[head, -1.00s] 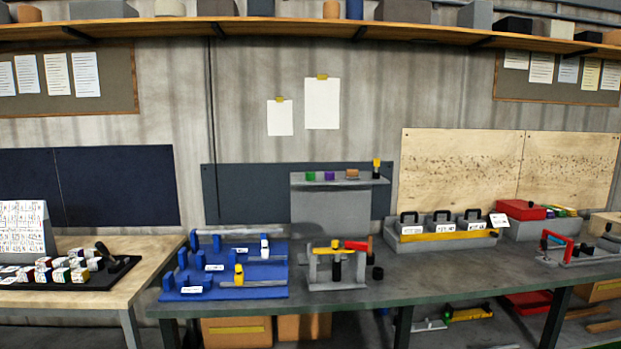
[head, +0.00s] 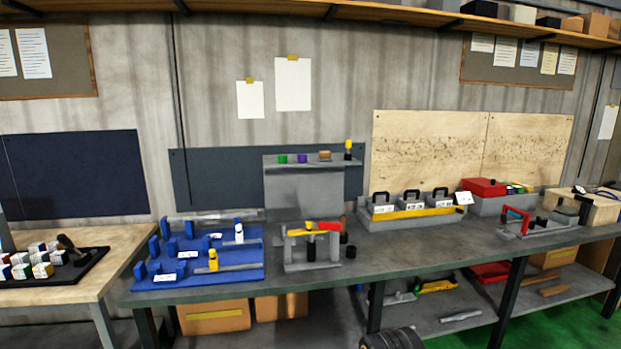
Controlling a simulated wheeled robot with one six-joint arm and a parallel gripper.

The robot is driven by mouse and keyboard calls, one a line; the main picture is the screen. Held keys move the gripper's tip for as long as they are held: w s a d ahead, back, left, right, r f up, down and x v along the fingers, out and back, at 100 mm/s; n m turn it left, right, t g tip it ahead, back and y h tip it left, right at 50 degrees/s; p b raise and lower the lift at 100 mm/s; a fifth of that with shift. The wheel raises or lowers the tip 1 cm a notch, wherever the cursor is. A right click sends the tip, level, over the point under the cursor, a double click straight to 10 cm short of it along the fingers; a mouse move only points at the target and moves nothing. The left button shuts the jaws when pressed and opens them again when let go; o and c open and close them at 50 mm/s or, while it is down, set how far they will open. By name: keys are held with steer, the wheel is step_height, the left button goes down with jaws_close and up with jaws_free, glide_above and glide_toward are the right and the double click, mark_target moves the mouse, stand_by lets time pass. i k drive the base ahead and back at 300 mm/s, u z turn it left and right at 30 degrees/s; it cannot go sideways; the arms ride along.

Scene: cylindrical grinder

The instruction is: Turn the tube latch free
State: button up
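A blue fixture (head: 196,275) stands at the left end of the grey-green bench. It carries grey tubes lying across blue posts, with small white labels. A white upright latch piece (head: 239,233) stands at the rear tube and a yellow one (head: 213,260) at the front tube. To its right is a grey frame (head: 288,256) with a red-and-yellow bar (head: 315,228) on top and a black post. I cannot tell from the pictures which piece is the tube latch. My gripper is not in view.
A grey tray (head: 370,220) of black-handled blocks and a red box (head: 484,187) stand farther right on the bench. A low shelf (head: 285,157) with small coloured pieces stands behind the frame. A dark rounded part shows at the bottom edge, perhaps mine.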

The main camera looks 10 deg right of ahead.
mark_target(323, 225)
steer(key=z, duration=0.05)
steer(key=i, duration=1.05)
